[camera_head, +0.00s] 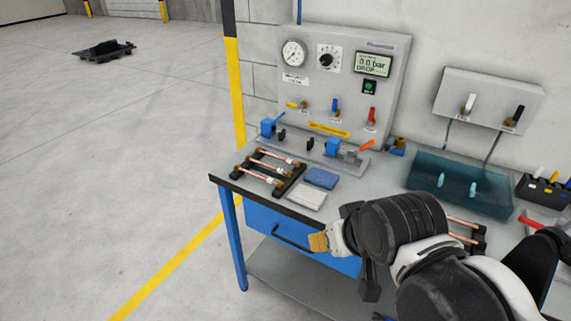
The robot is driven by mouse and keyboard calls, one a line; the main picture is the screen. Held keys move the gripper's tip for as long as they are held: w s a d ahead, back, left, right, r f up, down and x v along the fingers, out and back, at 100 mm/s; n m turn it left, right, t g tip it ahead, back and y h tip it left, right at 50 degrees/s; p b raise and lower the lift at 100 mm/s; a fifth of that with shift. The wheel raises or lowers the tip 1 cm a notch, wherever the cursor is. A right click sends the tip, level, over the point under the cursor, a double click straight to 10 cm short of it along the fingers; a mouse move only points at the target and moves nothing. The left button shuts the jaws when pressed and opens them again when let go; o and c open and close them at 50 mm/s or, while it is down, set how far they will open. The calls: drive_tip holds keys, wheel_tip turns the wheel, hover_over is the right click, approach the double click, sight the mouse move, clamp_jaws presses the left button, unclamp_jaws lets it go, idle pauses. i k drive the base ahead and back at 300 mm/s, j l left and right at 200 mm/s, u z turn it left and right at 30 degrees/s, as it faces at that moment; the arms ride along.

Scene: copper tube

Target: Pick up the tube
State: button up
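Several copper tubes (262,172) with brass and white end fittings lie side by side on a black rack at the left end of the bench. More copper tubes (463,222) show on another dark rack to the right, partly hidden behind my arm. My arm reaches in from the lower right over the bench's front edge. My gripper (370,284) seems to be the dark part hanging below the wrist, in front of the drawer and apart from both racks. Its fingers are not clear, and I see no tube in it.
The bench (250,195) has a blue drawer with a handle. A grey test panel (340,90) stands behind a blue clamp fixture (332,147). A blue cloth (320,178) and white pad (307,196) lie beside the left rack. A teal tray (425,185) sits at right.

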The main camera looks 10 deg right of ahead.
sight(299, 164)
drive_tip(key=z, duration=3.8)
drive_tip(key=j+u, duration=0.2)
drive_tip(key=u, duration=0.3)
drive_tip(key=j+u, duration=0.25)
drive_tip(key=u, duration=0.3)
drive_tip(key=j+u, duration=0.25)
drive_tip(key=u, duration=0.25)
drive_tip(key=j+u, duration=0.2)
drive_tip(key=u, duration=0.35)
drive_tip(key=i+j+u, duration=0.15)
drive_tip(key=u, duration=0.35)
drive_tip(key=i+j+u, duration=0.1)
drive_tip(key=u, duration=0.45)
drive_tip(key=i+u, duration=0.15)
drive_tip(key=u, duration=0.35)
drive_tip(key=i+u, duration=0.15)
drive_tip(key=u, duration=0.4)
